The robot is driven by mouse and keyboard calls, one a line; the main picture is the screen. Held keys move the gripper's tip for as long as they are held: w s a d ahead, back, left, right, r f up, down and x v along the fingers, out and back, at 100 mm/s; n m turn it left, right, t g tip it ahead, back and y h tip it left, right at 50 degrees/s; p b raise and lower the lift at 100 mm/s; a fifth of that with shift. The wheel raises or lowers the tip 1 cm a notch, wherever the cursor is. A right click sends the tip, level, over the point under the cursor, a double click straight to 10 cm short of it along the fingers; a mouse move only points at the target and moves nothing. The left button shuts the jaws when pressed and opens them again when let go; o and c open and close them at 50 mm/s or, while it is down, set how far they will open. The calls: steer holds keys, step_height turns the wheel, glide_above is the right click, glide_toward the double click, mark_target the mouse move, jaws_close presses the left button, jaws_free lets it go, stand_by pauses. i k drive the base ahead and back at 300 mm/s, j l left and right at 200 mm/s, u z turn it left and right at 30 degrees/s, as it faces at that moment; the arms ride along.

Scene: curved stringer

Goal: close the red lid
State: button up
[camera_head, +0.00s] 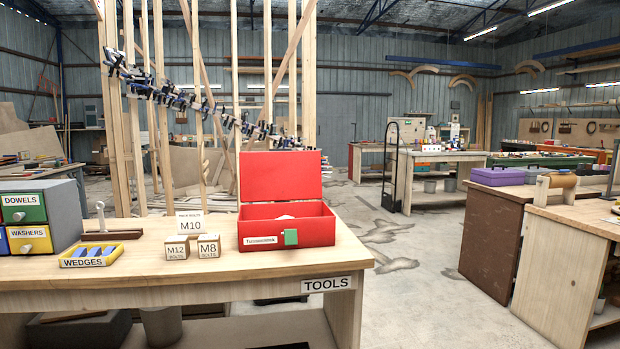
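A red box (315,232) stands on the right part of the wooden workbench, with a green latch and a white label on its front. Its red lid (280,176) is open and stands upright at the back of the box. Something pale shows inside the box, too small to make out. My gripper is not in view.
Wooden blocks marked M10 (189,224), M12 (176,248) and M8 (209,246) stand just left of the box. A yellow wedges tray (90,262) and a drawer cabinet (65,205) are farther left. The bench's front strip (200,275) is clear. Open floor (415,270) lies to the right.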

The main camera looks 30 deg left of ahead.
mark_target(273, 174)
steer(key=i+l, duration=0.1)
steer(key=i, duration=0.75)
steer(key=i+l, duration=0.1)
steer(key=i, duration=0.75)
steer(key=i+j+u, duration=0.1)
steer(key=i+u, duration=0.25)
steer(key=i, duration=0.3)
steer(key=i+u, duration=0.35)
steer(key=i, duration=0.3)
steer(key=i+l+u, duration=0.35)
steer(key=i, duration=0.3)
steer(key=i+l+u, duration=0.1)
steer(key=i+u, duration=0.35)
steer(key=i, duration=1.3)
steer(key=i+l+u, duration=0.1)
steer(key=i+u, duration=0.35)
steer(key=i+l+u, duration=0.3)
steer(key=i+u, duration=0.15)
steer(key=i, duration=0.15)
steer(key=u, duration=3)
steer(key=k+l, duration=0.1)
steer(key=l, duration=0.15)
steer(key=k+l+u, duration=0.1)
steer(key=l, duration=0.2)
steer(key=i, duration=0.25)
